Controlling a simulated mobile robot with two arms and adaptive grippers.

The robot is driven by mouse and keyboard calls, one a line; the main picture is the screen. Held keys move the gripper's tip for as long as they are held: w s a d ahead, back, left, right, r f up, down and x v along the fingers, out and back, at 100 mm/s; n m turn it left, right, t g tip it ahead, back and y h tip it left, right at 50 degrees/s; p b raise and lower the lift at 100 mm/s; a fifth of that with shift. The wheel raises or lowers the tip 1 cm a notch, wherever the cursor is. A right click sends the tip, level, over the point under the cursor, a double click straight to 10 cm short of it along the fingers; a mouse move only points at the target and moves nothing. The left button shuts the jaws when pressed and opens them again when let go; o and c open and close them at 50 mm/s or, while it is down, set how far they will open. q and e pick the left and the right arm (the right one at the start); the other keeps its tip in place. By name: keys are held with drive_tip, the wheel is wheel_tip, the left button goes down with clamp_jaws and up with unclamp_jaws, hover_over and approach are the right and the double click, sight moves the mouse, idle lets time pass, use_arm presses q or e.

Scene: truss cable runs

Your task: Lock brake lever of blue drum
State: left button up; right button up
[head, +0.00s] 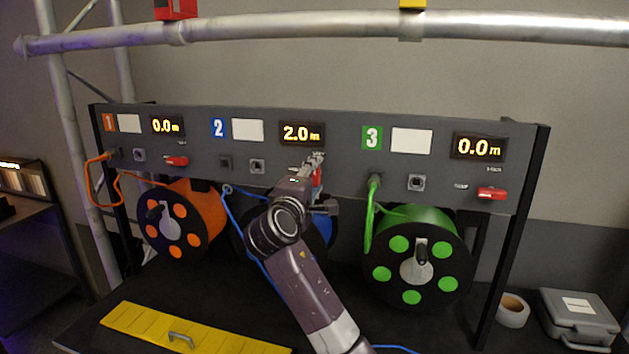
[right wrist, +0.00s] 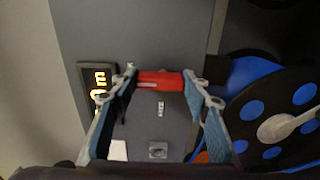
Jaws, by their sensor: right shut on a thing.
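The blue drum (head: 325,228) hangs under panel section 2, largely hidden behind my right arm. It also shows at the right of the right wrist view (right wrist: 285,118), with a black flange and blue discs. Its red brake lever (head: 318,177) is on the panel below the 2.0 m display, partly covered by my gripper. In the right wrist view the lever (right wrist: 160,80) lies between the fingertips and runs up and down the panel. My right gripper (head: 316,163) is shut on this lever. My left gripper is out of view.
The orange drum (head: 180,222) and green drum (head: 415,258) flank the blue one. Their red levers (head: 176,160) (head: 491,193) lie sideways. A yellow cable ramp (head: 150,325) lies in front. Tape (head: 513,308) and a grey case (head: 578,315) stand at right.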

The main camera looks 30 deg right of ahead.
drive_tip(key=shift+f, duration=0.2)
drive_tip(key=o, duration=0.9)
drive_tip(key=shift+o, duration=1.3)
drive_tip(key=shift+r, duration=0.15)
drive_tip(key=shift+s+a, duration=0.1)
drive_tip(key=shift+a, duration=0.05)
drive_tip(key=v, duration=1.1)
drive_tip(key=shift+s+a, duration=0.3)
